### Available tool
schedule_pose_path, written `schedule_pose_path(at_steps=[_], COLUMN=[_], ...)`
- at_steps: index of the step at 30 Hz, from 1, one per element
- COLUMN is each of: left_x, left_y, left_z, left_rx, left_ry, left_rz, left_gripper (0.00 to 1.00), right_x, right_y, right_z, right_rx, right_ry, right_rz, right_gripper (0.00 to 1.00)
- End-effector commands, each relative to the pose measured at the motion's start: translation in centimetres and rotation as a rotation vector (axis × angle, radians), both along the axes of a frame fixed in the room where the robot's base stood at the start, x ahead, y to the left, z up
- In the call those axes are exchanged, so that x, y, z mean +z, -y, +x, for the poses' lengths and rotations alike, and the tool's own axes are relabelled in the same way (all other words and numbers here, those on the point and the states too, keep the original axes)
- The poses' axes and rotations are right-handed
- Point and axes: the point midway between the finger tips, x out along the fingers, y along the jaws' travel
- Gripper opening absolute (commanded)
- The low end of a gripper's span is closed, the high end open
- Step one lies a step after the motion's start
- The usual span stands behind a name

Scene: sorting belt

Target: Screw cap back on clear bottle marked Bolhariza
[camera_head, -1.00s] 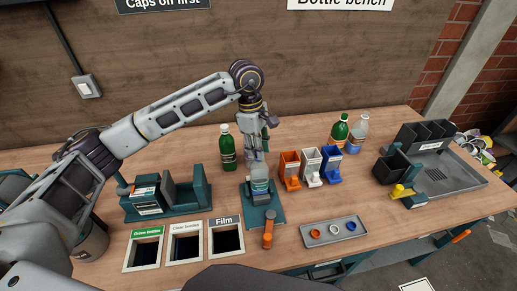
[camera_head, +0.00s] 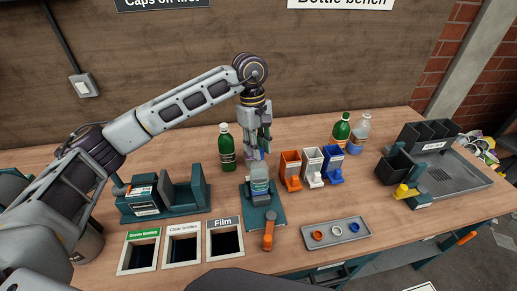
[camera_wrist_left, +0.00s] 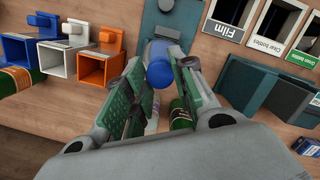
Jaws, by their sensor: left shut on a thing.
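A clear bottle with a teal label (camera_head: 260,184) stands upright in a grey clamp on a teal base plate (camera_head: 279,215), near the front middle of the bench. My left gripper (camera_head: 257,157) is directly above it, pointing down. In the left wrist view its green-padded fingers (camera_wrist_left: 158,82) are shut on a blue cap (camera_wrist_left: 160,76). The cap lines up with the bottle top; I cannot tell whether it touches or sits on the neck. The label's writing is too small to read. My right gripper is not in view.
A green bottle (camera_head: 227,150) stands close behind on the left. Orange (camera_head: 290,168), white (camera_head: 313,166) and blue (camera_head: 332,163) dispensers stand close on the right. An orange handle (camera_head: 268,231) is in front. A grey tray (camera_head: 320,245) holds three cap rings. Bin openings lie front left.

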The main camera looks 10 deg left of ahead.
Motion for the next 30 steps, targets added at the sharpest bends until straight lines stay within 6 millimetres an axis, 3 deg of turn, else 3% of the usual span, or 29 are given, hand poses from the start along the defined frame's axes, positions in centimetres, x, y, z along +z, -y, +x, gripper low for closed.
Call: schedule_pose_path(at_steps=[16,30], left_x=[-0.2,-0.3], left_y=[0.0,0.0], left_z=[-0.1,0.0], left_rx=[-0.059,-0.321], left_ry=[-0.002,-0.003], left_rz=[0.000,0.001], left_gripper=[0.03,0.03], right_x=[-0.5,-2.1], right_y=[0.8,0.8], right_z=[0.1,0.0], right_rx=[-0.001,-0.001], right_ry=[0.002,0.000], right_rz=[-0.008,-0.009], right_gripper=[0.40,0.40])
